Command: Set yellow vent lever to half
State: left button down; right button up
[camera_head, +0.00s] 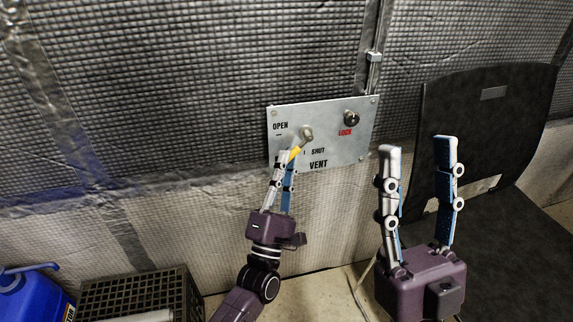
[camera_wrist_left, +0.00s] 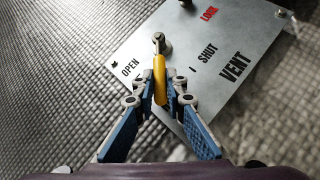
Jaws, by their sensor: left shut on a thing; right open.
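The yellow vent lever (camera_head: 295,153) hangs from a round pivot on the metal vent panel (camera_head: 342,151), which is marked OPEN, SHUT and VENT. In the head view the lever slants down and left from the pivot. My left gripper (camera_head: 287,158) is shut on the lever's lower part. In the left wrist view the yellow lever (camera_wrist_left: 160,80) lies between the two fingertips of the left gripper (camera_wrist_left: 161,88), with OPEN to its left and SHUT to its right. My right gripper (camera_head: 418,145) is open and empty, right of the panel and apart from it.
A lock knob (camera_head: 351,119) marked LOCK sits at the panel's upper right. A dark chair (camera_head: 492,130) stands at the right. A black crate (camera_head: 135,288) and a blue container (camera_head: 32,297) are at the lower left. The quilted wall left of the panel is clear.

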pick_arm(q)
jog(key=shift+f, duration=0.15)
jog(key=c, duration=2)
grip_release()
jog(key=shift+o, duration=0.2)
jog(key=v, duration=1.2)
